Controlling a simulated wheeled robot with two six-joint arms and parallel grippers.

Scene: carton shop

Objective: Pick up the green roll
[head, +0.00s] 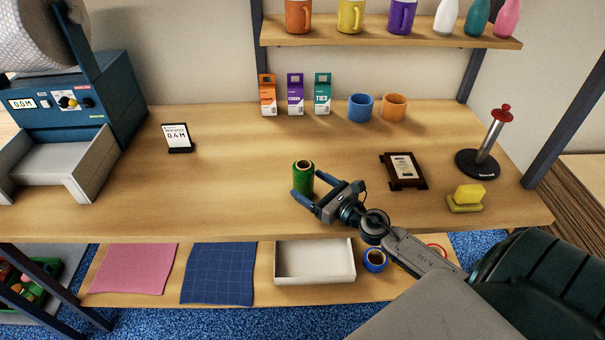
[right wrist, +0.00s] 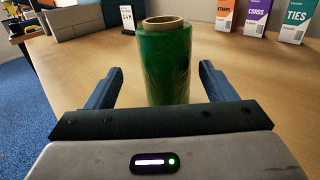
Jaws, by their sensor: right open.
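The green roll (head: 303,178) stands upright on the wooden tabletop, left of the middle of the right arm's reach. In the right wrist view the green roll (right wrist: 166,65) stands straight ahead, with a tan core at its top. My right gripper (head: 317,191) is open, low over the table, with its blue fingers on either side of the roll's near part. In the right wrist view the fingers of the gripper (right wrist: 160,88) show gaps to the roll on both sides. The roll's lower part is hidden behind the gripper body there. My left gripper is not in view.
A framed plaque (head: 403,170) lies right of the gripper. A yellow sponge (head: 469,194) and a post on a black base (head: 478,164) stand farther right. Cartons (head: 295,94) and mugs (head: 361,108) line the back. A small sign (head: 177,138) stands left. The table's left middle is clear.

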